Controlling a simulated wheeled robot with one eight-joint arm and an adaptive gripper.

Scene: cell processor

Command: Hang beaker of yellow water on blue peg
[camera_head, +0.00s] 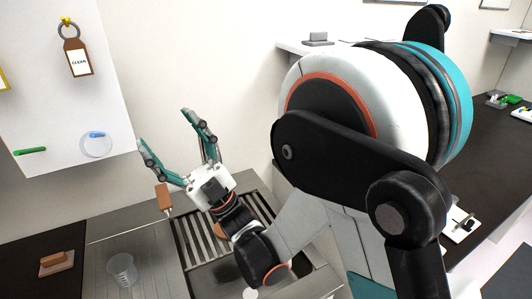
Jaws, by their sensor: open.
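The blue peg (97,135) sticks out of the white board on the wall at left. A round, pale, see-through thing (96,148) surrounds or hangs at that peg; it looks like a beaker seen end-on, but I cannot tell for sure. A clear beaker (122,270) stands upright on the metal counter at lower left. I can make out no yellow water in either. My gripper (165,129) is open and empty, its teal fingers pointing up and left, to the right of the blue peg and apart from it.
The board (75,110) also has a green peg (30,151) and a CLEAN tag (78,58) on a yellow peg. Below my gripper are a brown-handled tool (164,197) and a slatted sink rack (194,245). A brown block (56,262) lies on the dark counter.

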